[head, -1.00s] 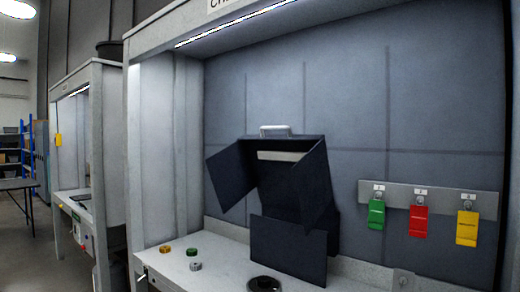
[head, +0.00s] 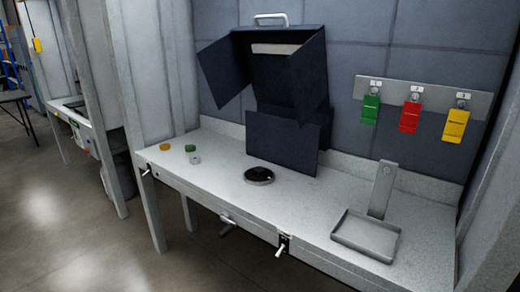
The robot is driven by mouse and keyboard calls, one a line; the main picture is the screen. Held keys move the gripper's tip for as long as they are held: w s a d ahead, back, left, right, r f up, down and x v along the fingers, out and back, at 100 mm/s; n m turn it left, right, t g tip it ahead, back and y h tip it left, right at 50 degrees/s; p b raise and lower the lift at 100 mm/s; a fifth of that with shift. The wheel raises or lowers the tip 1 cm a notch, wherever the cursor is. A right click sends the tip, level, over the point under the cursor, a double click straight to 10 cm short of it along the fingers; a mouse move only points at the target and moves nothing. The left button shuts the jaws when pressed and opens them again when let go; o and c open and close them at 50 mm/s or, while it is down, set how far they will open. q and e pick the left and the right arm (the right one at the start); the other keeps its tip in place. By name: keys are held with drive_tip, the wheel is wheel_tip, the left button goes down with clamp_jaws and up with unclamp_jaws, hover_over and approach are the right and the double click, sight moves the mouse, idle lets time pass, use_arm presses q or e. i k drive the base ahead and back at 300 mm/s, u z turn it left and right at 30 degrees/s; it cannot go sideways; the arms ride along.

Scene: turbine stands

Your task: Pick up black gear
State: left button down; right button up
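The black gear (head: 258,175) appears to be the round dark disc lying flat on the light grey bench top (head: 225,178), in front of the dark box. It is too small to make out teeth. A yellow piece (head: 165,147), a green piece (head: 190,148) and a grey piece (head: 195,158) lie at the bench's left end. Neither of my grippers shows in the head view.
A dark open box (head: 283,140) with flaps and a white handle stands at the back. A grey tray (head: 366,236) with an upright plate (head: 383,188) sits at the right. Green (head: 370,109), red (head: 410,117) and yellow tags (head: 456,126) hang from a rail.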

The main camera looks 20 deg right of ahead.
sight(258, 171)
drive_tip(key=u, duration=0.15)
drive_tip(key=i, duration=1.4)
drive_tip(key=z, duration=0.7)
